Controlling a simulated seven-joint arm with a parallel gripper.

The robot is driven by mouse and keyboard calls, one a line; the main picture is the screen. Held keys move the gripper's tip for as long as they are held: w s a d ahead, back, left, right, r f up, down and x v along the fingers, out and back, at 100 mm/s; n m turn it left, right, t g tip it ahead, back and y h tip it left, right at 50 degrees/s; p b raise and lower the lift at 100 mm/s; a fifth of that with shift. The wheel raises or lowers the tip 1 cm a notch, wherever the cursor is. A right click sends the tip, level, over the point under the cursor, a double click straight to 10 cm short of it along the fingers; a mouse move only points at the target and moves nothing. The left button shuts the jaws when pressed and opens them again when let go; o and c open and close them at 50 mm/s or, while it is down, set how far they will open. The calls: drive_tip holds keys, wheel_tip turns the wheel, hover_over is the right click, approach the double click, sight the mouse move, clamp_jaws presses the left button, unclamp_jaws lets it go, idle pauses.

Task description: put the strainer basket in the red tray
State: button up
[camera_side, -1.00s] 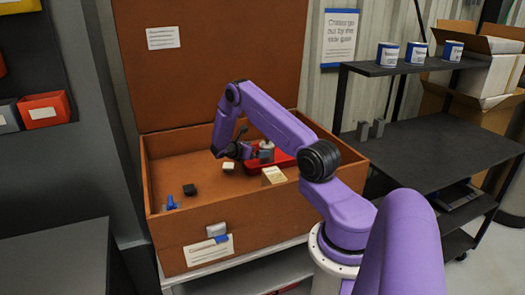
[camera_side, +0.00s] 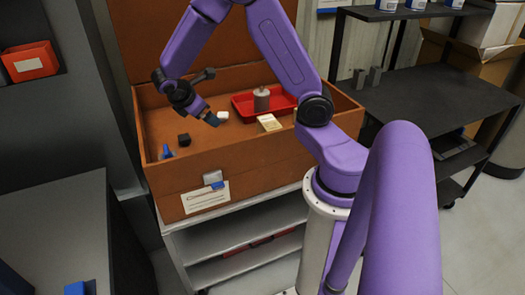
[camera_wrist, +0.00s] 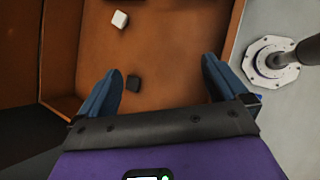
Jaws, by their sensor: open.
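The strainer basket, seemingly the grey cylinder with a thin stem on top (camera_side: 261,101), stands upright inside the red tray (camera_side: 287,101) in the side view. The tray lies in the right part of an open brown chest. My gripper (camera_side: 211,119) is left of the tray, over the chest, apart from the basket. In the wrist view my gripper (camera_wrist: 160,85) is open, its two blue fingers wide apart with nothing held. The basket and tray are out of the wrist view.
The chest (camera_side: 250,165) also holds a white block (camera_side: 222,115), a black block (camera_side: 183,138), a blue piece (camera_side: 168,152) and a cream box (camera_side: 269,123) near the tray's front. The wrist view shows the white block (camera_wrist: 120,19) and dark block (camera_wrist: 133,82). A dark shelf (camera_side: 435,112) stands right.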

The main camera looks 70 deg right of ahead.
drive_tip(key=s+a+r+y, duration=0.2)
drive_tip(key=s+a+y, duration=0.2)
drive_tip(key=s+a, duration=0.5)
drive_tip(key=s+a+r+y, duration=0.3)
drive_tip(key=s+a, duration=0.5)
drive_tip(key=s, duration=0.8)
drive_tip(key=shift+a+y, duration=0.35)
drive_tip(key=shift+y, duration=0.45)
